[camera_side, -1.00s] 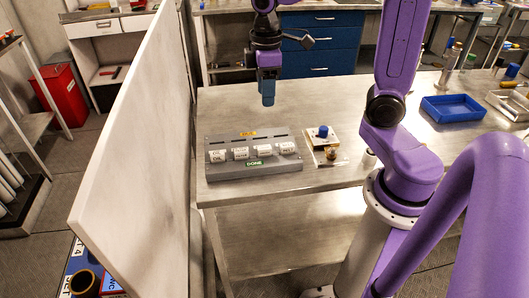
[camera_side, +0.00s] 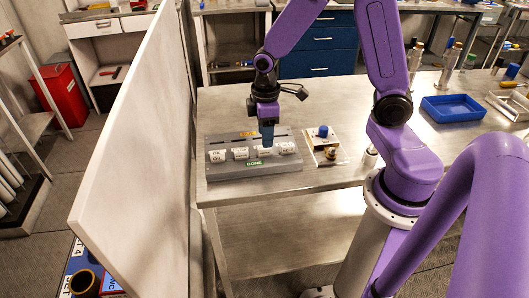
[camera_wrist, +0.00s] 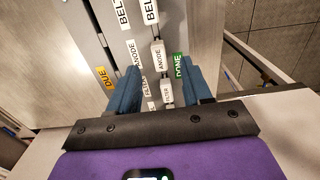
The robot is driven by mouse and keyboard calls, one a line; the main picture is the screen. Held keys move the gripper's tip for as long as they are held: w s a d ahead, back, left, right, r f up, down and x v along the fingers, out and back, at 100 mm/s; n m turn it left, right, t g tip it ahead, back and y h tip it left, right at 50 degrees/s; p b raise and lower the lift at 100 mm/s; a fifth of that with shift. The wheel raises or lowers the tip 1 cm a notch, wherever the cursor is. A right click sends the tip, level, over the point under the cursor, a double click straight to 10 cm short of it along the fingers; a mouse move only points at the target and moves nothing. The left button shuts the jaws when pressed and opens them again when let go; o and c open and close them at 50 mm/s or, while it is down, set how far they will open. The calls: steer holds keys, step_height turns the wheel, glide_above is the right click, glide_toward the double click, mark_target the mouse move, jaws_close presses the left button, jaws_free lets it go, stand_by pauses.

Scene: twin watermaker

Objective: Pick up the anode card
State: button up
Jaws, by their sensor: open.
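The anode card (camera_wrist: 158,57) is a small white tag lettered ANODE, standing in the grey card rack (camera_side: 210,171). In the side view it appears to be the third card from the left (camera_side: 264,153), partly covered by my gripper. My gripper (camera_side: 267,146) points down just over it, with blue fingers. In the wrist view my gripper (camera_wrist: 160,72) is open, its fingers apart to the left and right of the card row. Contact with the card cannot be told.
BELT (camera_wrist: 150,10) and FILTER (camera_wrist: 167,92) cards stand on either side of the anode card. The rack bears a yellow DUE label (camera_wrist: 105,77) and a green DONE label (camera_side: 254,162). A small plate with a blue knob (camera_side: 323,132) lies right of the rack. A white partition (camera_side: 140,130) stands left.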

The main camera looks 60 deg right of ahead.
mark_target(262, 152)
steer(key=shift+w+a+f, duration=0.1)
steer(key=shift+f, duration=2.2)
jaws_close()
